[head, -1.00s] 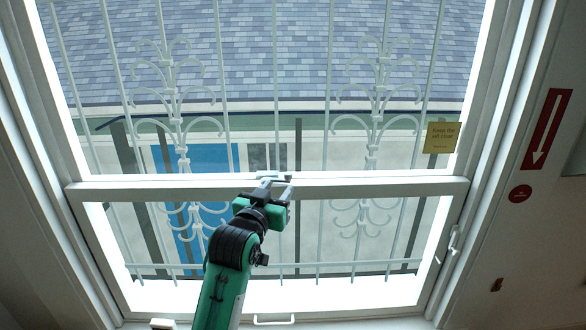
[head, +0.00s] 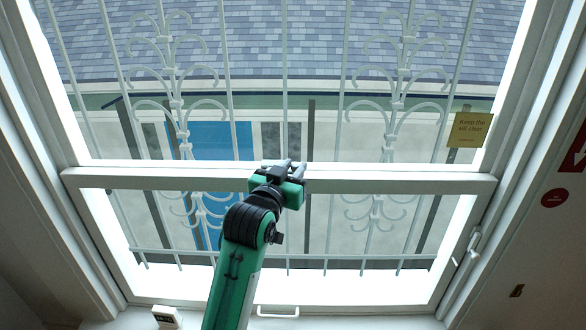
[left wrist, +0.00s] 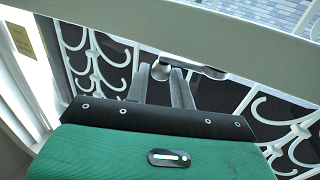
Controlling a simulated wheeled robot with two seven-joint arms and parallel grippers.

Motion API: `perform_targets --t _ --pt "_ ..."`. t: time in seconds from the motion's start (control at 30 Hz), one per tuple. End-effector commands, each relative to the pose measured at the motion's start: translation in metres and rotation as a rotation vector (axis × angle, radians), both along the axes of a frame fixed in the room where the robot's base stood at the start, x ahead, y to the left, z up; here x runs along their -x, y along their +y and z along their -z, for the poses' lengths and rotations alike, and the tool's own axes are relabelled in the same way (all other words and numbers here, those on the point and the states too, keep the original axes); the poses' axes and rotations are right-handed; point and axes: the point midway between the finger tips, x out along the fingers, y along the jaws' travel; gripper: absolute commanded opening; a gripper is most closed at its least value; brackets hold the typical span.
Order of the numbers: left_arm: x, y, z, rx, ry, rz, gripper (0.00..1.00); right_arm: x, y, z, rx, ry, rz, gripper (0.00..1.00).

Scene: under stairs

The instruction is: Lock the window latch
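The window's white horizontal meeting rail (head: 400,182) crosses the head view. The latch (left wrist: 205,70), a grey metal lever with a rounded pivot, shows in the left wrist view under a pale rail, just beyond my fingertips. In the head view my gripper and the rail's edge make it hard to pick out. My left gripper (head: 294,165) is at the middle of the rail. Its two fingers stand apart in the left wrist view (left wrist: 160,76), with the pivot near the gap between their tips. I cannot tell whether they touch the latch. My right gripper is out of view.
White scrolled bars (head: 400,75) stand outside the glass. A yellow note (head: 469,130) is at the right of the window. A white handle (head: 474,243) is on the right frame, and a pull (head: 277,312) is at the bottom. A small white device (head: 166,317) sits at lower left.

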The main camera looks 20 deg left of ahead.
Motion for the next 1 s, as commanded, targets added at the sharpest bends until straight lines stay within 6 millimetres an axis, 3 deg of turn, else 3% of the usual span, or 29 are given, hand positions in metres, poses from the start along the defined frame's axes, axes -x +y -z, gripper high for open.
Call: perform_targets --t 0.03,0.1,0.97,1.0 --pt "-0.0001 0.0000 0.0000 0.000 0.000 0.000 0.14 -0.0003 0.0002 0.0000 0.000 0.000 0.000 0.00" --pt "-0.0001 0.0000 0.0000 0.000 0.000 0.000 0.00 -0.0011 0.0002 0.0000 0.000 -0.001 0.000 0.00" --pt "-0.0075 -0.0009 -0.0003 0.000 0.000 -0.128 0.00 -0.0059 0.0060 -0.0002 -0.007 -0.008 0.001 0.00" --pt "-0.0075 -0.0009 -0.0003 0.000 0.000 -0.128 0.25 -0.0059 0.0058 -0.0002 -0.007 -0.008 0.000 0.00"
